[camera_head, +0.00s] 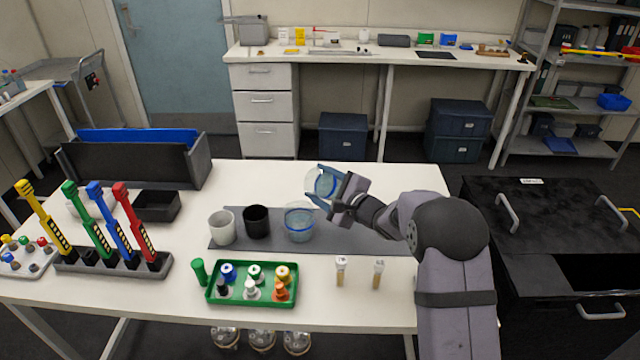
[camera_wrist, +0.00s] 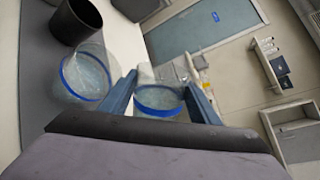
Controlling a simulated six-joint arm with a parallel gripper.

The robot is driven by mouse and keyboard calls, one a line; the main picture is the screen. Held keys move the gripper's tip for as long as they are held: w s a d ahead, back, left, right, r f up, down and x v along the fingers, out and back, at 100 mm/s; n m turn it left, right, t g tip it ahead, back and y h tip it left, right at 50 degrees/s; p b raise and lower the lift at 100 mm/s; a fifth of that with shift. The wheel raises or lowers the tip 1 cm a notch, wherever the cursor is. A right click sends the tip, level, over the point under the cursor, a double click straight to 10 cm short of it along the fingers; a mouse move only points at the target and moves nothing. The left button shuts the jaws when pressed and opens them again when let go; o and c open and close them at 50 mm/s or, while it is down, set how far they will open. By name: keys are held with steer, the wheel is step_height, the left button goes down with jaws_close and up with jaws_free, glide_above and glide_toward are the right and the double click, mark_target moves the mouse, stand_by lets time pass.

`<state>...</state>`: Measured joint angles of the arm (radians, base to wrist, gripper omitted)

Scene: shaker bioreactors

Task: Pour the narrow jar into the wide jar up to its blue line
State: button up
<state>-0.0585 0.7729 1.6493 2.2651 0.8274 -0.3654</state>
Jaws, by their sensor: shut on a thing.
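The narrow jar (camera_head: 323,184) is a clear vessel with a blue band, held off the table by my gripper (camera_head: 316,184). It looks tilted, above and slightly right of the wide jar. In the wrist view it sits between the fingers (camera_wrist: 160,102), with pale contents inside. The wide jar (camera_head: 299,226) is clear with a blue line and stands upright on the grey mat. It also shows in the wrist view (camera_wrist: 88,76), left of the fingers. I cannot tell its liquid level or whether liquid is flowing.
A green tray (camera_head: 212,294) of small bottles and two vials (camera_head: 341,272) are in front. The mat's right part is clear.

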steer(key=shift+a+r+n+h+b, duration=0.1)
steer(key=shift+n+h+b, duration=0.3)
steer(key=shift+b, duration=0.95)
stand_by(0.6)
steer(key=shift+b, duration=1.7)
stand_by(2.3)
steer(key=shift+r, duration=0.1)
stand_by(1.0)
steer(key=shift+r+m+y+p, duration=0.3)
steer(key=shift+r+m+p, duration=0.1)
steer(key=shift+r+p, duration=0.3)
steer(key=shift+r, duration=0.15)
steer(key=shift+m, duration=0.4)
